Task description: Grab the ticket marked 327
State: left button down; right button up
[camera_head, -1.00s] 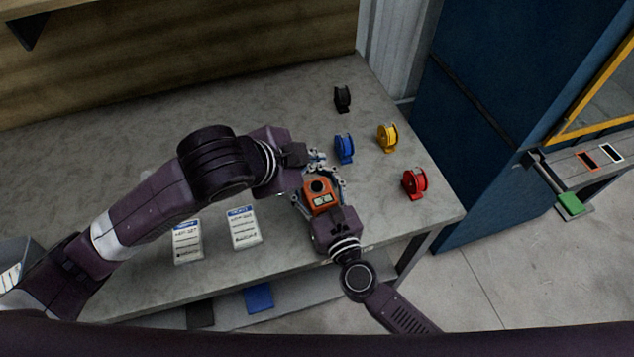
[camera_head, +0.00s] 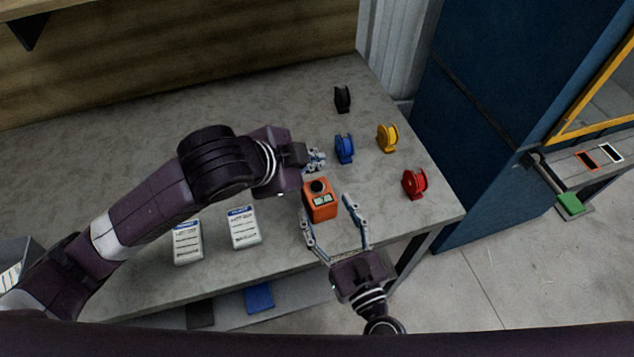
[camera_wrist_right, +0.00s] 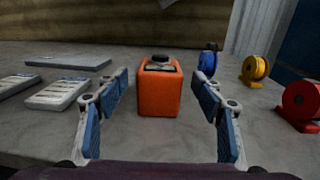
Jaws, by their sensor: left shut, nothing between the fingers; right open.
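Two white tickets with blue headers and printed lines lie on the grey table in the head view, a left ticket (camera_head: 187,241) and a right ticket (camera_head: 243,227). Their numbers are too small to read. In the right wrist view, flat white pads of tickets lie at the left, one near the right gripper's left finger (camera_wrist_right: 57,94). My left gripper (camera_head: 318,160) is shut and empty, beside the blue spool and behind the orange device. My right gripper (camera_head: 335,220) is open and empty at the table's front edge. Its fingers point toward the orange device (camera_head: 320,206), which stands apart between them and ahead.
Black (camera_head: 342,99), blue (camera_head: 344,148), yellow (camera_head: 387,138) and red (camera_head: 415,183) spools stand at the table's right. A blue cabinet (camera_head: 500,120) stands beyond. A blue item (camera_head: 259,299) lies on the lower shelf. The table's back left is clear.

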aim_at(188, 248)
jog(key=k+l, duration=0.3)
jog(key=k, duration=0.15)
jog(key=k+l, duration=0.25)
jog(key=k, duration=0.25)
